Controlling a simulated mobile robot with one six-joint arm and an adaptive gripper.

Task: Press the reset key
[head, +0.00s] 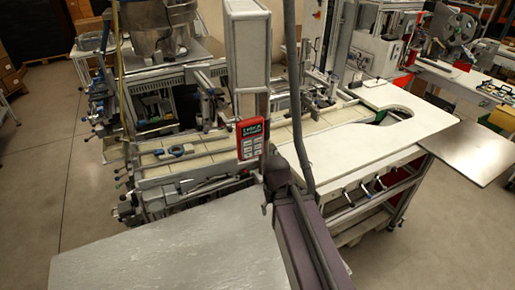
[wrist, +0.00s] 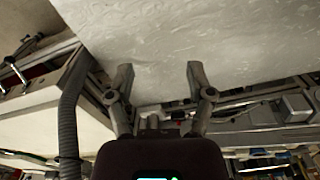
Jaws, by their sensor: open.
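A red control box (head: 251,139) with a small dark display and several pale keys hangs on the upright post at the middle of the head view. The key labels are too small to read, so I cannot tell which one is the reset key. My gripper (wrist: 160,75) is open and empty, its two fingers apart in the wrist view. The box does not show in the wrist view.
A bare grey metal table (head: 170,250) fills the lower left of the head view. A conveyor (head: 210,145) with rails and clamps runs behind the post. A white worktop (head: 350,140) with a round cutout is on the right. Open floor lies at far left.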

